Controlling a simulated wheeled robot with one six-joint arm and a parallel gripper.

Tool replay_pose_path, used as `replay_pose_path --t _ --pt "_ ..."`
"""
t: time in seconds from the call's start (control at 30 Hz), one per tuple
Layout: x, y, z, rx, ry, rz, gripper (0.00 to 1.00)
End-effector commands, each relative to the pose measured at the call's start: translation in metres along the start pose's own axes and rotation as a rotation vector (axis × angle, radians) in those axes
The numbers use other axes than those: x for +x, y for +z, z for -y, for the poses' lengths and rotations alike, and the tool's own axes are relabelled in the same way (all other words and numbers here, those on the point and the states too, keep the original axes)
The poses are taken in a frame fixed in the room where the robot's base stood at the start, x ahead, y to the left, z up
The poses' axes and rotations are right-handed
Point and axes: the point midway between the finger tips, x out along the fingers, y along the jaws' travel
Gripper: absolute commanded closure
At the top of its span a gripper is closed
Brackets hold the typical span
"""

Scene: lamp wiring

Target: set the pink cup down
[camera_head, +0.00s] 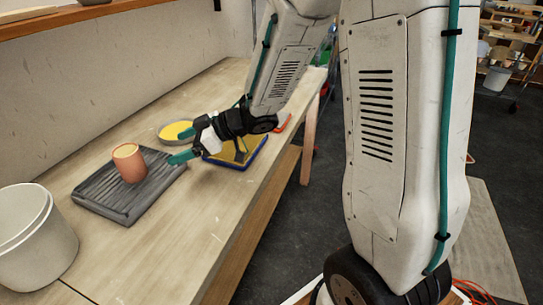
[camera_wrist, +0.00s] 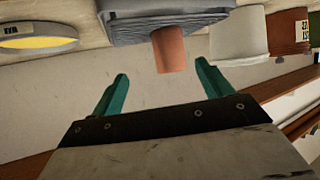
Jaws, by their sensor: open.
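The pink cup (camera_head: 129,165) stands upright on a dark grey ribbed tray (camera_head: 98,200) on the workbench. Its top looks yellowish inside. My gripper (camera_head: 182,146) is open and empty, to the right of the cup and apart from it, with teal fingers. In the wrist view, tilted nearly upside down, the cup (camera_wrist: 168,50) appears beyond the fingertips and between them. Nothing is between the fingers.
A round dish with yellow inside (camera_head: 175,132) and a blue-edged yellow tray (camera_head: 237,152) lie near my gripper. A white bucket (camera_head: 40,250) stands at the near left. The bench front (camera_head: 165,260) is clear. A shelf (camera_head: 60,20) runs above.

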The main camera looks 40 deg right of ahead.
Motion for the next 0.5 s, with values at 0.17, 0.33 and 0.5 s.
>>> replay_pose_path --t 0.17,0.33,0.5 --pt "-0.038 -0.021 -0.045 -0.037 0.333 0.124 0.22" --pt "-0.121 -0.029 -0.069 0.058 0.713 0.329 0.22" --pt "-0.202 -0.015 -0.031 0.29 0.916 0.551 0.22"
